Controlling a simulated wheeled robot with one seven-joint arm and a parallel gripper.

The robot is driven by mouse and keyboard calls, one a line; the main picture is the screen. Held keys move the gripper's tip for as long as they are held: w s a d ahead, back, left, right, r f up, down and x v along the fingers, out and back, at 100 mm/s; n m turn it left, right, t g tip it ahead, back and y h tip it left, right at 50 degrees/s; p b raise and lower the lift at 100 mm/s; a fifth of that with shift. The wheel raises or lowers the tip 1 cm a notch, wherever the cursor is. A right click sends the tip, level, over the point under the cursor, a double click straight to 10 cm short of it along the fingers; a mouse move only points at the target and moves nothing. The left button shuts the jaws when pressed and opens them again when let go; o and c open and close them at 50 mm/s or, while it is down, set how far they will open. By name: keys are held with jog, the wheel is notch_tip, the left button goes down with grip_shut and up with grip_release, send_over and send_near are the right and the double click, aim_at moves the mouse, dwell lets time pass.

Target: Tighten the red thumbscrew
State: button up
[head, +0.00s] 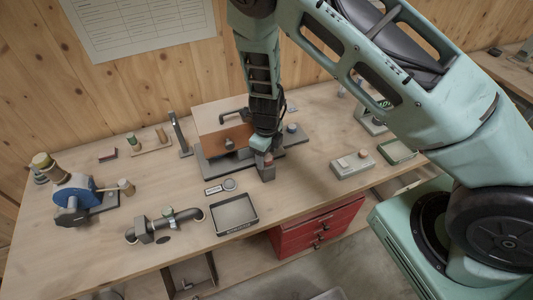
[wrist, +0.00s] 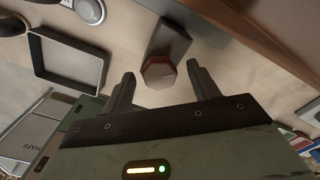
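The red thumbscrew (wrist: 158,73) has a pale, faceted top and red sides. It sits at the end of a grey block (wrist: 169,42) in the wrist view. In the head view the thumbscrew (head: 264,160) is a small red patch just below my gripper (head: 262,149), above the block (head: 267,174). My gripper (wrist: 160,71) is open in the wrist view, with one finger on each side of the thumbscrew and visible gaps to both. I cannot tell how deep the fingers reach along it. My gripper partly hides the thumbscrew in the head view.
A dark-rimmed tray (head: 235,214) lies on the workbench left of the block. A brown-fronted machine (head: 225,138) stands close behind. A grey box with buttons (head: 352,164) is at right. A pipe assembly (head: 166,222) and a blue pump (head: 75,190) are at left.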

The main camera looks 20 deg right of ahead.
aim_at(266, 157)
notch_tip(266, 157, up, 17)
jog(key=b, duration=0.2)
jog(key=shift+r+b, duration=0.2)
jog(key=shift+b, duration=0.15)
dwell(0.3)
